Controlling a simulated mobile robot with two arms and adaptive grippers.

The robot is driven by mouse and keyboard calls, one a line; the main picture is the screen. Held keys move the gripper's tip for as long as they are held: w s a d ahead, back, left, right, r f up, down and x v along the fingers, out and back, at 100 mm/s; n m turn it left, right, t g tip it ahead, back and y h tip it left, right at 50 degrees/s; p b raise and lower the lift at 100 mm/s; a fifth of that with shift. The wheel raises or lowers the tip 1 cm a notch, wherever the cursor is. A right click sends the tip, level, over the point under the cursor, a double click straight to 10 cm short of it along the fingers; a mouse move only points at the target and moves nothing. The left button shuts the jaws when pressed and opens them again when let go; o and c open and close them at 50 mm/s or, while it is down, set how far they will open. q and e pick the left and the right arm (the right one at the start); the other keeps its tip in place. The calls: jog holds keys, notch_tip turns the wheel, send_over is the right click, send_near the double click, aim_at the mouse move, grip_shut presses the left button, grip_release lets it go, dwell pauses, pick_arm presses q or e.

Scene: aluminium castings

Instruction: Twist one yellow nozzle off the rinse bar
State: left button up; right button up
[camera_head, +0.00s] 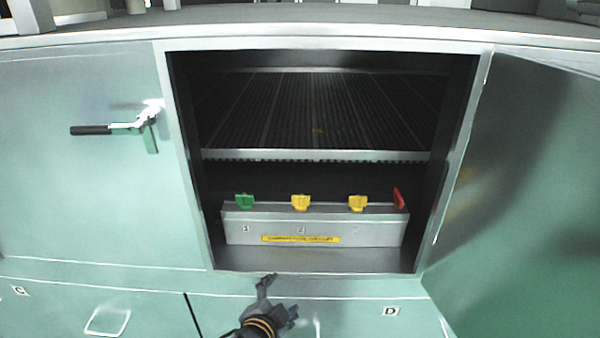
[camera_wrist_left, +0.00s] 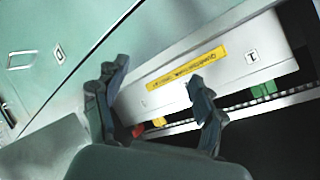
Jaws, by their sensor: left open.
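The rinse bar (camera_head: 375,232) is a grey metal box on the floor of the open cabinet. Two yellow nozzles, a left one (camera_head: 300,202) and a right one (camera_head: 357,203), stand on its top edge between a green nozzle (camera_head: 245,201) and a red nozzle (camera_head: 399,198). My left gripper (camera_head: 279,296) is open and empty, in front of and below the bar, apart from it. In the left wrist view its fingers (camera_wrist_left: 157,76) spread before the bar's front (camera_wrist_left: 226,67). One yellow nozzle (camera_wrist_left: 159,121) shows between them; the other seems hidden behind a finger.
A dark wire rack (camera_head: 318,156) with a metal front edge spans the cabinet above the nozzles. The open door (camera_head: 545,190) stands at the right. A closed door with a black-handled latch (camera_head: 120,129) is at the left. Drawer fronts (camera_head: 365,312) lie below the opening.

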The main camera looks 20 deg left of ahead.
pick_arm(q)
jog(key=w+d+r+m+t+h, duration=0.25)
jog(key=d+r+m, duration=0.2)
jog(key=r, duration=0.35)
jog(key=w+d+r+m+t+h, duration=0.25)
jog(key=r+m, duration=0.25)
jog(key=r, duration=0.3)
jog(key=w+d+r+m+t+h, duration=0.2)
jog(key=d+r+m+t, duration=0.25)
jog(key=r, duration=0.25)
jog(key=s+d+r+m+g+h, duration=0.25)
jog(key=d+m+g+h, duration=0.55)
jog(key=m, duration=0.8)
jog(key=s+d+r+m+g+h, duration=0.2)
jog(key=d+r+m+g+h, duration=0.4)
jog(key=m, duration=1)
jog(key=m+g+y, duration=0.4)
jog(key=m+y, duration=1)
jog(key=y, duration=0.8)
send_near(301, 196)
jog(key=p+x, duration=0.1)
jog(key=x, duration=0.9)
jog(key=shift+f+p, duration=0.3)
jog(key=shift+f, duration=0.05)
